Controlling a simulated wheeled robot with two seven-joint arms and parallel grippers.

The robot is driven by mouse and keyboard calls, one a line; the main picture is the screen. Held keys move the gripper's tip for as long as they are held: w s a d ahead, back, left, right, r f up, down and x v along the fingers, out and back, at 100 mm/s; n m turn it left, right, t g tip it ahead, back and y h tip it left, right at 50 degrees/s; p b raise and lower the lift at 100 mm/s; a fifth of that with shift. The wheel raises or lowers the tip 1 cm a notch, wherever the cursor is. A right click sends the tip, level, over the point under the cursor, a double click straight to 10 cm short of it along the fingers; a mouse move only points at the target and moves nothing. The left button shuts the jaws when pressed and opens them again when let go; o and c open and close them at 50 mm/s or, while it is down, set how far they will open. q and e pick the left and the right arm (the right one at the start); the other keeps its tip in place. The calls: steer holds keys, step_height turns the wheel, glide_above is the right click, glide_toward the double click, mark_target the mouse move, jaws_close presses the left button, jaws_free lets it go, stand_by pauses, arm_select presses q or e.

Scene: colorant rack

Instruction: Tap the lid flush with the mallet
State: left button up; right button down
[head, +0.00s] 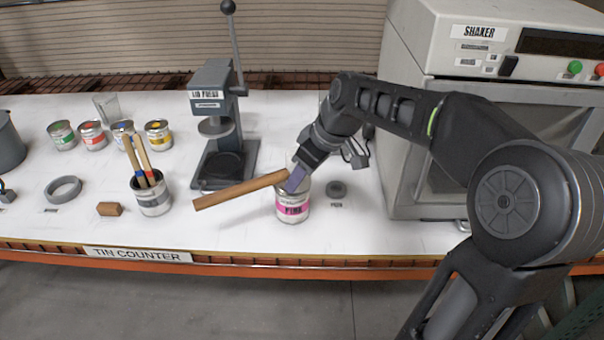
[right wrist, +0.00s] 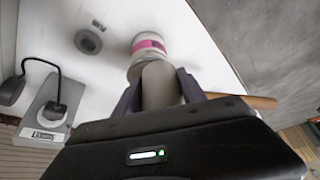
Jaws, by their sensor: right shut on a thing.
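The tin with the pink label (head: 293,208) stands upright on the white counter. It also shows in the right wrist view (right wrist: 149,44), just beyond my fingers. My right gripper (head: 297,178) is above the tin, shut on the mallet. The mallet's wooden handle (head: 238,190) sticks out to the left in the head view, sloping slightly down. In the right wrist view, a grey rounded piece (right wrist: 160,86), apparently the mallet head, sits between the fingers. The lid is hidden by the gripper and mallet; I cannot tell its seating or whether the mallet touches it. My left gripper is not in view.
The lid press (head: 214,120) stands behind and left of the tin, the shaker (head: 405,120) to the right. A small grey round piece (head: 336,189) lies right of the tin. A brush-filled can (head: 152,197), wooden block (head: 109,209) and grey ring (head: 63,189) are left.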

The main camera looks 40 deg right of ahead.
steer(key=shift+f+b, duration=1.25)
steer(key=shift+f, duration=0.1)
step_height(320, 180, up, 5)
steer(key=p, duration=0.4)
steer(key=shift+r, duration=0.2)
